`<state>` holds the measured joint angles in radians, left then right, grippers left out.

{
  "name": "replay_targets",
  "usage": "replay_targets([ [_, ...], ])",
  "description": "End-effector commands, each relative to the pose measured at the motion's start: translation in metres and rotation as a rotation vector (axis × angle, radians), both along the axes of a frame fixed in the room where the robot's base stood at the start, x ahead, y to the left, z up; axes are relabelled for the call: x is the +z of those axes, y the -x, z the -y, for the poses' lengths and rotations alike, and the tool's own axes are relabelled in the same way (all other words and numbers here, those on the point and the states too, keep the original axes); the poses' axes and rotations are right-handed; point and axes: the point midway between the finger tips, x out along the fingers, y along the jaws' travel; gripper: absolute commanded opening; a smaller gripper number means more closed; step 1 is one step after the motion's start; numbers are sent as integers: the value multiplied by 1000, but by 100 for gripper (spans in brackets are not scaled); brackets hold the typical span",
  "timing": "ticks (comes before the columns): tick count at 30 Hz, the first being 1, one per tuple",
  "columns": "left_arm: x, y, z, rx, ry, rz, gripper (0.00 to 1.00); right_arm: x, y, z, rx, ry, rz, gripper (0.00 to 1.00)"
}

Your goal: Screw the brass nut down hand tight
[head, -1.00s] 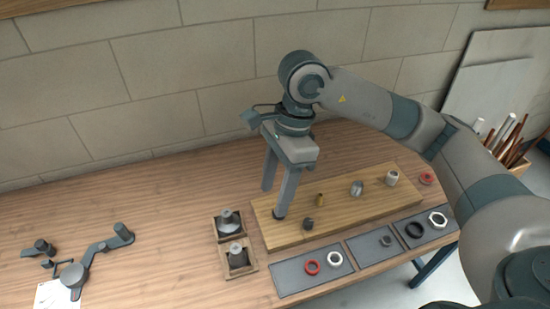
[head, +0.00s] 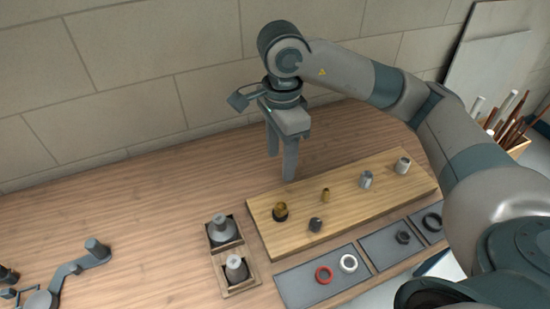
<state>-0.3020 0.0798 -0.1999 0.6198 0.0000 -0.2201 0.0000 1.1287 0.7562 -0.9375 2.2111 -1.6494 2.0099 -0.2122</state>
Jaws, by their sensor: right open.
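A brass-coloured piece (head: 280,209) with a dark lower part sits at the left end of the wooden board (head: 385,205). It looks like the brass nut on its fitting, but it is too small to tell how far down it sits. A smaller brass fitting (head: 325,195) stands to its right on the board. My right gripper (head: 281,168) is open and empty, fingers pointing down, above and behind the brass piece and apart from it. My left gripper is not in view.
Other fittings stand on the board: a dark one (head: 315,225), a grey one (head: 366,179) and a pale one (head: 403,165).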

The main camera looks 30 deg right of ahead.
Motion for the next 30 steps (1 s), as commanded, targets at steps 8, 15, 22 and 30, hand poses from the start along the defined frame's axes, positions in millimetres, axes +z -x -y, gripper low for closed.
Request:
replay_targets([
  [8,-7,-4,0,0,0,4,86,-7,0,0,0,1,1,50],
  [15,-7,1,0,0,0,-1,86,-7,0,0,0,0,0,50],
  [22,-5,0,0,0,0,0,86,-15,0,0,0,0,-1,50],
  [30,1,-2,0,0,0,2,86,-38,1,0,0,-1,-4,50],
])
